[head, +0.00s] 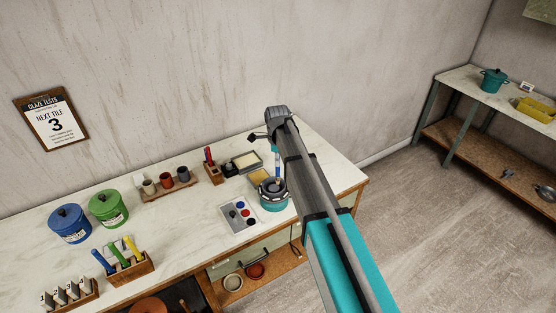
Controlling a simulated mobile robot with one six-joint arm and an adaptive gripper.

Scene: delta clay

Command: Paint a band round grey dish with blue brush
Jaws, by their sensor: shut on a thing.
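My gripper (271,143) is at the top of my arm, over the right part of the bench. It is shut on the blue brush (276,158), which hangs nearly upright below it. The brush's lower end is over or against the grey dish (268,187); I cannot tell whether it touches. The dish sits on a round teal stand (273,205), close to the left side of my arm. My arm hides part of the bench to the right of it. Any painted band is too small to make out.
A palette (238,215) with colour spots lies left of the stand. Behind are sponge trays (246,161) and a brush block (213,173). Blue (70,224) and green (108,208) lidded pots stand left. The bench (180,222) has free room between. A shelf unit (470,72) stands far right.

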